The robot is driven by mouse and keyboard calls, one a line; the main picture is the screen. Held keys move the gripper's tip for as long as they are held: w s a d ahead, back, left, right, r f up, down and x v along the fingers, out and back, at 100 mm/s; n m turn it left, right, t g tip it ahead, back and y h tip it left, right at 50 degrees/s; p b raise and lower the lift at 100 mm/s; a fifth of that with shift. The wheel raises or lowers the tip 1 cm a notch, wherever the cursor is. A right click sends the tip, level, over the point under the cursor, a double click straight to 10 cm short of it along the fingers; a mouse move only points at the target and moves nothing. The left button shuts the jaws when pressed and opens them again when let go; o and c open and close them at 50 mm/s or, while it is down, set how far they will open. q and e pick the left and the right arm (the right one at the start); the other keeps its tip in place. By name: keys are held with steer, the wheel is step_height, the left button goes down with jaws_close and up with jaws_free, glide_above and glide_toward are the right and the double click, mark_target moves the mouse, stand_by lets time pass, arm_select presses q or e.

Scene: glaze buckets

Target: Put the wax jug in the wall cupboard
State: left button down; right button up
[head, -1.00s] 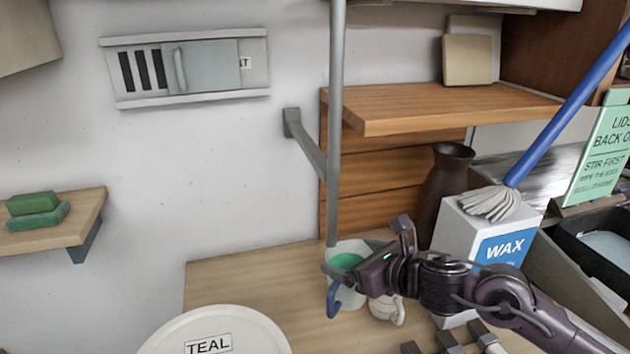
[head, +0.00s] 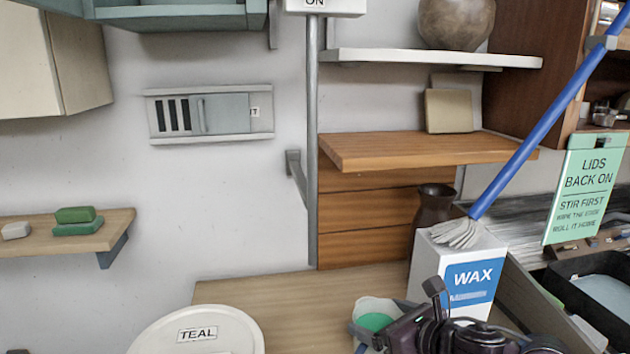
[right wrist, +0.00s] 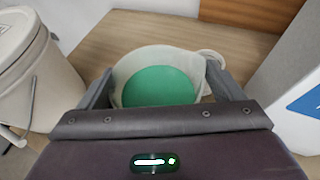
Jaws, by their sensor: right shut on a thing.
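A pale jug with green contents (head: 374,322) is at the lower middle of the head view. In the right wrist view the jug (right wrist: 157,86) is upright between the two fingers, with a pale loop at its right. My right gripper (head: 379,316) is shut on it. The gripper hides its lower part, so I cannot tell whether it touches the worktop. A cream wall cupboard (head: 35,65) hangs at the upper left. A teal-grey unit (head: 185,17) beside it is cut off by the top edge. I cannot tell which is meant. My left gripper is not in view.
A white TEAL bucket (head: 225,338) stands left of the jug on the wooden worktop (head: 285,290). A white WAX box (head: 455,270) with a blue-handled mop (head: 540,125) stands to the right. A grey vertical pole (head: 312,140) and a wooden shelf (head: 410,150) are behind.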

steer(key=shift+s+d+r, duration=0.1)
steer(key=shift+s+r, duration=0.25)
steer(key=shift+r, duration=0.1)
steer(key=shift+w+a+r+m+t+h, duration=0.3)
steer(key=shift+a+r+m+h, duration=0.1)
steer(key=shift+a+r+m, duration=0.1)
steer(key=d+r+m+h, duration=0.1)
steer(key=s+d+r+m+t+h, duration=0.1)
steer(key=r, duration=0.1)
steer(key=d+r+m+h, duration=0.1)
steer(key=shift+s+d+r+m+t+h, duration=0.15)
steer(key=shift+s+d+m+t+h, duration=0.15)
steer(key=shift+d+h, duration=0.1)
steer(key=d+h, duration=0.1)
steer(key=s+d+m+h, duration=0.1)
steer(key=d+r+m, duration=0.1)
steer(key=d, duration=0.1)
steer(key=shift+s+d+h, duration=0.1)
steer(key=shift+s+h, duration=0.1)
steer(key=shift+h, duration=0.2)
